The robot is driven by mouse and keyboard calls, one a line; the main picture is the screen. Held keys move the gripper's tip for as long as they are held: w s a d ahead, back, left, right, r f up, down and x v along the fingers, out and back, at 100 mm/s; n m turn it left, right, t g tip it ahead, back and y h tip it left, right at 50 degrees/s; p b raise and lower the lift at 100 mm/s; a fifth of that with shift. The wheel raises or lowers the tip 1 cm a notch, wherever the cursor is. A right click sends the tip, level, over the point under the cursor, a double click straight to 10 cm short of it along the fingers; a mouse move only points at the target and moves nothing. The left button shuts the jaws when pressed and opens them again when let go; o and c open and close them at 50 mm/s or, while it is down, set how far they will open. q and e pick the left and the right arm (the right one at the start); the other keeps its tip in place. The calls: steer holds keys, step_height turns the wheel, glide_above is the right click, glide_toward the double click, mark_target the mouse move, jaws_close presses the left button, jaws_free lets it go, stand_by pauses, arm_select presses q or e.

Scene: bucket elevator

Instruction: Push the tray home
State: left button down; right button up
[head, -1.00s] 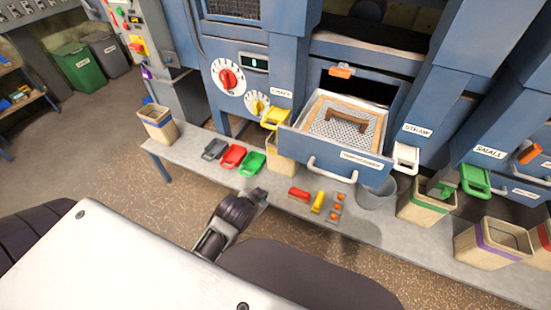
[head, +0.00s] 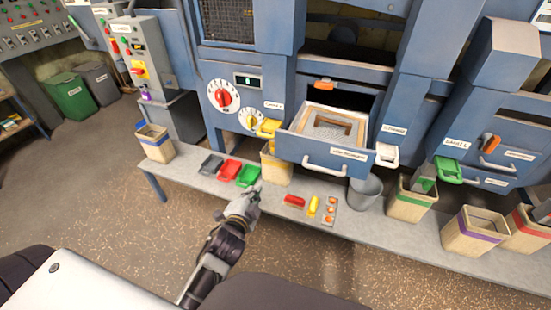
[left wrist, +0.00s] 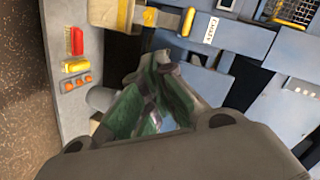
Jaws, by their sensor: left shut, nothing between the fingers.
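The tray (head: 281,140) is a blue-fronted drawer with pale sides, standing out of its slot in the blue machine. It has a white handle (head: 323,169) and a labelled front, and a wooden frame with a brown bridge-shaped piece (head: 332,122) lies inside. My left gripper (head: 256,188) is at the bench's front edge, below and left of the tray and apart from it. It is shut and empty. In the left wrist view its greenish fingers (left wrist: 165,90) hide part of the machine front. My right gripper is not in view.
Several bins stand right. The floor in front is open.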

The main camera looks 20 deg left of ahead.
arm_select(q)
steer(key=d+r+m+t+h, duration=0.2)
steer(key=d+r+m+t, duration=0.1)
steer(key=r+m, duration=0.3)
steer(key=shift+m, duration=0.5)
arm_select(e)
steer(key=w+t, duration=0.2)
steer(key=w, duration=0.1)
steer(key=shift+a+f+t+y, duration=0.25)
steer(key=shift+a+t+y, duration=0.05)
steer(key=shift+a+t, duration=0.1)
arm_select(q)
steer(key=shift+w, duration=0.2)
